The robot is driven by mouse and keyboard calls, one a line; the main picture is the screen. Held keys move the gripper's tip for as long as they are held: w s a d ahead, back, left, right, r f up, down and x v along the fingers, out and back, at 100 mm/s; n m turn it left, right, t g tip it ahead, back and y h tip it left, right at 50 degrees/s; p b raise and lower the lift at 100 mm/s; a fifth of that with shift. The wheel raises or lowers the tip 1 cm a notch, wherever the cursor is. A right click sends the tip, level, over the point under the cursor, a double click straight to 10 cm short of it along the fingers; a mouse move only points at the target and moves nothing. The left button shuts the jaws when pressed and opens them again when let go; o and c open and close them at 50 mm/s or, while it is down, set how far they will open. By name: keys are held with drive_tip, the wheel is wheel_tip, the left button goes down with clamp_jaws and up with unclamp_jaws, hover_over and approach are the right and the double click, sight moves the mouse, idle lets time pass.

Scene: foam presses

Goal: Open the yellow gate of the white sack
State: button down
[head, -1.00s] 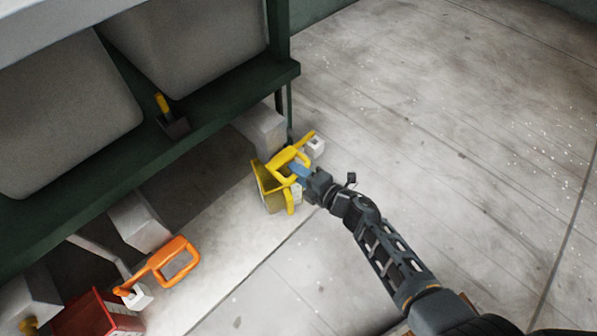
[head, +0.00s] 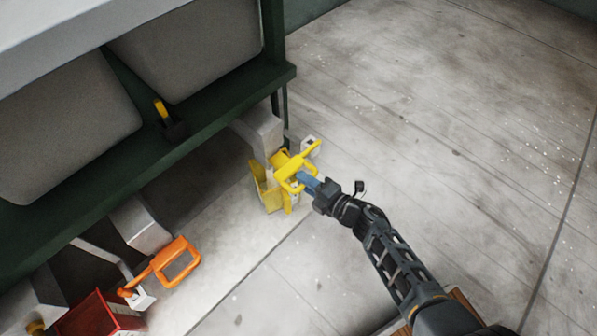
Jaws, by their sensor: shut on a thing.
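A yellow gate handle (head: 296,172), a loop with an arm, is at the end of the white chute (head: 262,133) below the right grey sack (head: 190,45). My gripper (head: 306,181) with blue fingertips is shut on the right side of the loop. A yellow bin (head: 268,194) stands on the floor below the handle, partly covered by it. The gate's own plate and the chute mouth are largely hidden behind the handle and bin.
An orange handle (head: 176,262) juts out at the left chute (head: 140,226), above a red bin (head: 100,314). A dark green frame (head: 200,130) holds the sacks. A yellow-handled tool (head: 161,108) sits on its ledge.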

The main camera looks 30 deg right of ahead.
drive_tip(key=c, duration=1.2)
unclamp_jaws()
drive_tip(key=shift+o, duration=0.2)
drive_tip(key=p+v, duration=0.3)
drive_tip(key=v, duration=0.4)
drive_tip(key=shift+s+d, duration=0.15)
drive_tip(key=shift+s, duration=0.2)
